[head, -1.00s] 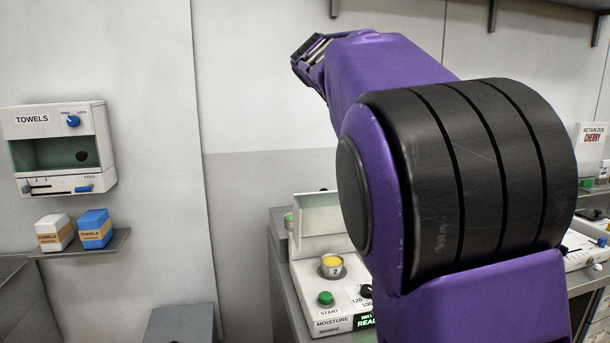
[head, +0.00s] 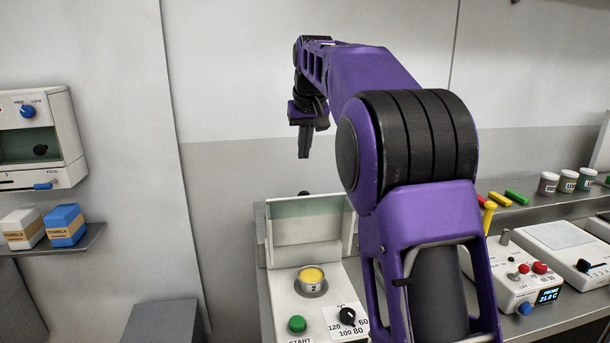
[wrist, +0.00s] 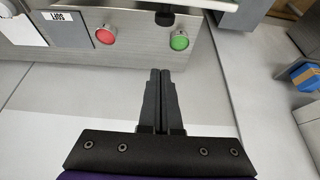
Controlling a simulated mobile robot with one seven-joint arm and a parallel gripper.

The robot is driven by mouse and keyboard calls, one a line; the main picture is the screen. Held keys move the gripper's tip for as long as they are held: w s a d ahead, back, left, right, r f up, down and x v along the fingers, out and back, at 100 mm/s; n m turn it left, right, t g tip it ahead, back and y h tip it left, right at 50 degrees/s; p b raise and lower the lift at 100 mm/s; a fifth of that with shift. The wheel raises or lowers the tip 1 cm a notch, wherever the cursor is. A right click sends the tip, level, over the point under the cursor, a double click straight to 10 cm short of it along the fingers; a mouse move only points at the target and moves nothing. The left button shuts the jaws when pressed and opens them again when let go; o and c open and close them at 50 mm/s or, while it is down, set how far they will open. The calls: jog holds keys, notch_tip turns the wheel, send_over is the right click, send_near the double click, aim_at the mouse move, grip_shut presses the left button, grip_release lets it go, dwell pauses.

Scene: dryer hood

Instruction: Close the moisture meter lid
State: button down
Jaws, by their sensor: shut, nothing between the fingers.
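The moisture meter (head: 270,298) is a pale box at the bottom centre of the head view. Its lid (head: 305,230) stands open at the back, tipped up, with a greenish inner face toward me. In front of the lid a cup with yellow contents (head: 311,279), marked 2, sits in the meter. My arm hides part of the meter's right side. My gripper (head: 304,155) is shut and empty, pointing down, and shows above and beyond the lid, apart from it. In the wrist view my shut fingers (wrist: 160,75) touch nothing that I can see; the meter is not recognisable there.
The meter has a green START button (head: 297,324) and a black dial (head: 347,316). Another instrument (head: 525,290) stands right. The wrist view shows a metal panel with red (wrist: 105,35) and green (wrist: 179,41) buttons.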

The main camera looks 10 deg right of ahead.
notch_tip(320, 180, down, 9)
jog(key=b, duration=0.1)
jog(key=shift+f, duration=0.15)
dwell(0.5)
jog(key=shift+b, duration=0.35)
